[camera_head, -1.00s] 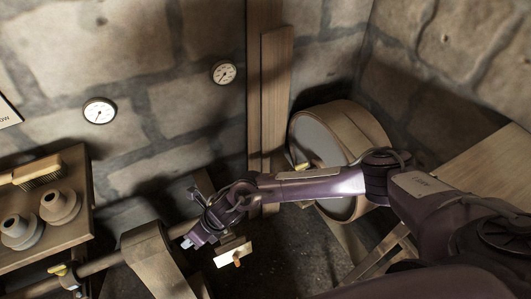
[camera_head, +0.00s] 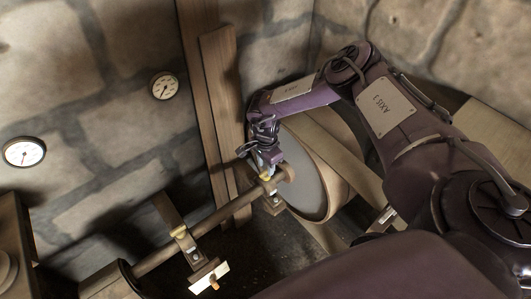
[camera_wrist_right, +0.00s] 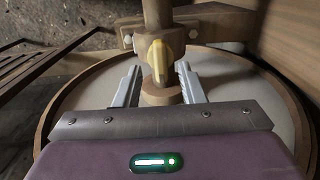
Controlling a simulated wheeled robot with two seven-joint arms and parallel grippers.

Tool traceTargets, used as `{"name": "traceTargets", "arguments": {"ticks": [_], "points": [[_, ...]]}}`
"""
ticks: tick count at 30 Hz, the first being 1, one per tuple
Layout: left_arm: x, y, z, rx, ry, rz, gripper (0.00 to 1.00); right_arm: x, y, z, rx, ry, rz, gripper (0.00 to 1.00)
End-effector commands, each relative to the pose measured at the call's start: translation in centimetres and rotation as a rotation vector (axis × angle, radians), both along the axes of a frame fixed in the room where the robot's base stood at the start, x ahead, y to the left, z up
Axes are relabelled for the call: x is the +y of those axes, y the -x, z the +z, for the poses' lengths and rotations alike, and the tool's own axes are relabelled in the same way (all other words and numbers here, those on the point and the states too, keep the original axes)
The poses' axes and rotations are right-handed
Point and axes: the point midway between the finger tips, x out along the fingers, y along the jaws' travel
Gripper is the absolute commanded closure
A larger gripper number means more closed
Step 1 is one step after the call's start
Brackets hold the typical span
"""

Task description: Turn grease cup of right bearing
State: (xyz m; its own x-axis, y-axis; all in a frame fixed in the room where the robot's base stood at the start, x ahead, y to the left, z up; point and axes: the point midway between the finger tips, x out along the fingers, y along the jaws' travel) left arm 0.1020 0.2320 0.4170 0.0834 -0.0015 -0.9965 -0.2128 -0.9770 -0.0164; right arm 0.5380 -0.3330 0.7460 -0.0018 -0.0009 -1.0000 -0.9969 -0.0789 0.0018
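The right bearing (camera_head: 272,203) holds the shaft (camera_head: 222,214) beside the large pulley. Its yellow grease cup (camera_head: 266,176) sits on top. In the right wrist view the yellow grease cup (camera_wrist_right: 159,58) shows as a wing-like handle in the middle. My right gripper (camera_head: 268,164) is just at the cup in the head view. In the wrist view its two pale fingers (camera_wrist_right: 158,78) are spread on either side of the cup, with gaps visible and nothing gripped. My left gripper is not in view.
The large pulley (camera_head: 303,180) with its belt stands right behind the bearing. Another bearing with a yellow cup (camera_head: 180,232) sits farther left on the shaft. A pale plate with a copper-coloured knob (camera_head: 209,277) is below it. Wooden posts (camera_head: 218,100) stand against the stone wall.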

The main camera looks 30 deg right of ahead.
Motion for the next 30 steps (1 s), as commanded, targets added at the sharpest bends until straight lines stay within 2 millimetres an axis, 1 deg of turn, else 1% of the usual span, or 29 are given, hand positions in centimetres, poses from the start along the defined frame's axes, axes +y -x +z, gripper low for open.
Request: {"name": "traceTargets", "arguments": {"ticks": [1, 6, 14, 15, 16, 23, 30], "points": [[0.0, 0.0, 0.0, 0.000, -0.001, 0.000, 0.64, 0.0, 0.1, -0.8, 0.002, 0.001, 0.000, 0.64], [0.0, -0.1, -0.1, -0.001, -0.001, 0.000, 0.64, 0.0, 0.0, -2.1, 0.000, 0.001, 0.000, 0.64], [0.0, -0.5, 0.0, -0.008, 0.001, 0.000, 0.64, 0.1, 0.0, -2.3, -0.001, 0.000, -0.001, 0.64], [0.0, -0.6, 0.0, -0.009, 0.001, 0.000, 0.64, 0.1, 0.0, -2.3, -0.001, 0.000, -0.001, 0.65], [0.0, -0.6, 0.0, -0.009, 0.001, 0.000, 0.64, 0.1, 0.0, -2.3, -0.001, 0.000, -0.001, 0.69], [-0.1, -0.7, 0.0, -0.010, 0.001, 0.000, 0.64, 0.1, 0.0, -2.3, -0.001, 0.000, -0.001, 0.99], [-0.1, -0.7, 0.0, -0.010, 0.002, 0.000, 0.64, 0.1, 0.0, -2.3, -0.002, -0.001, -0.008, 1.00]]}}
